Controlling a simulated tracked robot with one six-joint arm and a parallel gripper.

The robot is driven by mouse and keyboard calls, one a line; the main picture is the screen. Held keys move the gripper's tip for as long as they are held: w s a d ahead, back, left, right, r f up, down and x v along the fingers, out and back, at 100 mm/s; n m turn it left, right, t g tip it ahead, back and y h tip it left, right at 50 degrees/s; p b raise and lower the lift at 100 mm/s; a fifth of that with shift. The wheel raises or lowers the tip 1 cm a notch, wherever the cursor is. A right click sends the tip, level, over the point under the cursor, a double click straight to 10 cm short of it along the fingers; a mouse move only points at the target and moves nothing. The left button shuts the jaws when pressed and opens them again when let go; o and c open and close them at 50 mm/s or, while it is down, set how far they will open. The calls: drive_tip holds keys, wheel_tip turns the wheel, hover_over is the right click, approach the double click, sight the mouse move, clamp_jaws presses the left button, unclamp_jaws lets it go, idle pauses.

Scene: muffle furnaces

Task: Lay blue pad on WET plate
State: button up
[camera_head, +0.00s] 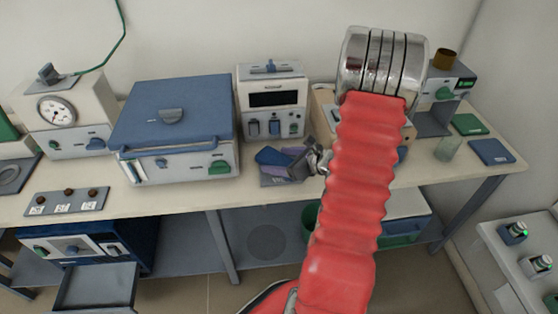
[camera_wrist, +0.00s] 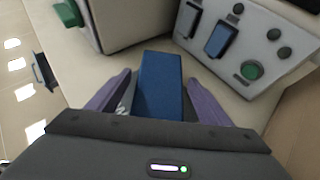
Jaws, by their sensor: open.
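The blue pad (camera_head: 268,157) lies at the middle of the bench, in front of the small white instrument. In the wrist view the blue pad (camera_wrist: 160,85) sits between the two purple fingers of my gripper (camera_wrist: 158,95), with small gaps beside it. My gripper (camera_head: 287,162) is open, reaching in from the right. A flat grey-purple plate (camera_head: 270,181) with pale lettering shows below the fingers; its lettering is partly covered and I cannot read it. Whether the pad rests on this plate is unclear. I cannot make out which plate is marked WET.
A blue-lidded box (camera_head: 175,125) stands left of the gripper, and the white instrument (camera_head: 272,103) is close behind. A flat blue piece (camera_head: 492,152) and a green one (camera_head: 468,124) lie at the bench's right end, near a small cup (camera_head: 447,148).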

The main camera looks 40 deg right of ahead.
drive_tip(key=v, duration=1.1)
drive_tip(key=shift+s+r, duration=0.2)
drive_tip(key=shift+s, duration=0.15)
drive_tip(key=w+a+r+n+g+y, duration=0.1)
drive_tip(key=a+r+n+g+y, duration=0.2)
drive_tip(key=a+n, duration=0.65)
drive_tip(key=w+a+r+n+g, duration=0.1)
drive_tip(key=a+r+n+g, duration=0.35)
drive_tip(key=a, duration=0.85)
drive_tip(key=s+a+r+n+t+h, duration=0.1)
drive_tip(key=s+a+r+n+h, duration=0.4)
drive_tip(key=n, duration=1.4)
drive_tip(key=shift+s+a+r+n, duration=0.4)
drive_tip(key=shift+s+a+r, duration=1.3)
drive_tip(key=shift+a+r, duration=1.2)
drive_tip(key=shift+a+f, duration=0.15)
drive_tip(key=shift+c, duration=0.5)
